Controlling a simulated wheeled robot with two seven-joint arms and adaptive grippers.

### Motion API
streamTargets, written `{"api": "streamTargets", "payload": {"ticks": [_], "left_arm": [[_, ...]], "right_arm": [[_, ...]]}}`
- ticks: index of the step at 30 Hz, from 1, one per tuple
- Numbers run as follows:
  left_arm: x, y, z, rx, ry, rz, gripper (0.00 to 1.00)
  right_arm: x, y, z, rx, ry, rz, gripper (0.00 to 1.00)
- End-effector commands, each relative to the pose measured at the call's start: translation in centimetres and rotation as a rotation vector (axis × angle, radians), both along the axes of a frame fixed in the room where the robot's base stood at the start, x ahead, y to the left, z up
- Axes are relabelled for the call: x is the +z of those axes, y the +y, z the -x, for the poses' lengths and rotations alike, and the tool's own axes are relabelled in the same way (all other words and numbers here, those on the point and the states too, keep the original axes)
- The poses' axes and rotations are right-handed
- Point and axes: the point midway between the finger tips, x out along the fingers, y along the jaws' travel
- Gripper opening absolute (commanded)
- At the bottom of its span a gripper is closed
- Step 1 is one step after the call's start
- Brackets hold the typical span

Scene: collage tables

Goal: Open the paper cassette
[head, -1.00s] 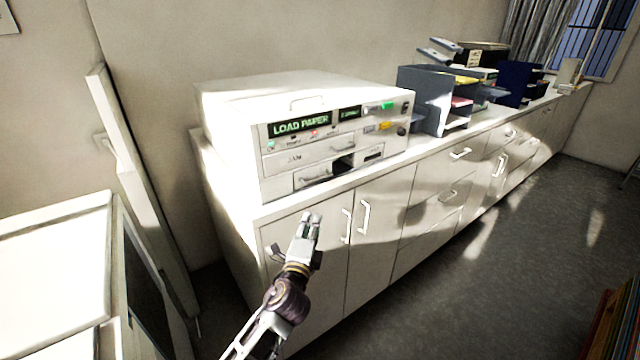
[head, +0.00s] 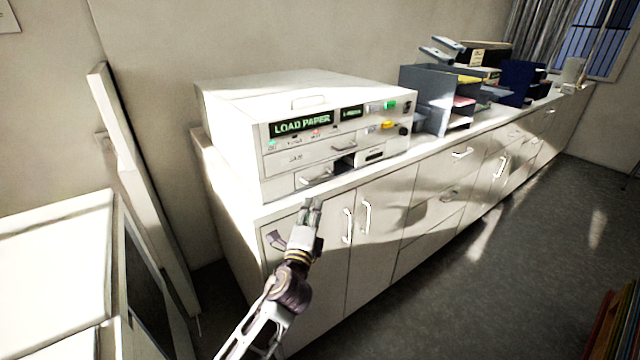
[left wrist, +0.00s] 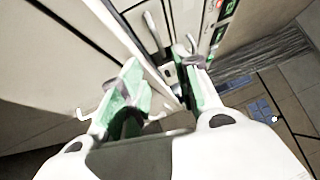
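The white copier (head: 285,115) stands on the cabinet top, its display reading LOAD PAPER. Its lowest left front panel, which looks like the paper cassette (head: 290,187), has a bar handle and appears shut. My left gripper (head: 311,204) is just below and in front of that panel, pointing up at it. In the left wrist view the left gripper (left wrist: 165,72) has its green-padded fingers apart. A pale bar handle (left wrist: 154,36) shows beyond the fingertips. Whether a finger touches anything cannot be told. My right gripper is not in view.
The long white cabinet (head: 378,240) has bar handles on its doors and drawers, close to my left arm. A grey paper sorter (head: 424,97) stands right of the copier. A pale panel (head: 140,180) leans at the left.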

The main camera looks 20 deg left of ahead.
Motion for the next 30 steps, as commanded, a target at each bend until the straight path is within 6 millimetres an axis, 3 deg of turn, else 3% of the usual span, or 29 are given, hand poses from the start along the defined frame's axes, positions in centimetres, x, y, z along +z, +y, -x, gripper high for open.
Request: {"api": "streamTargets", "payload": {"ticks": [14,30], "left_arm": [[0.6,0.5,-3.9,0.0,-0.001,0.0,0.32],[1.1,1.0,-8.5,0.001,0.0,0.0,0.32]], "right_arm": [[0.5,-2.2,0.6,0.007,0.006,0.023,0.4],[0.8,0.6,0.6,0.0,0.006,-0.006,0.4]]}}
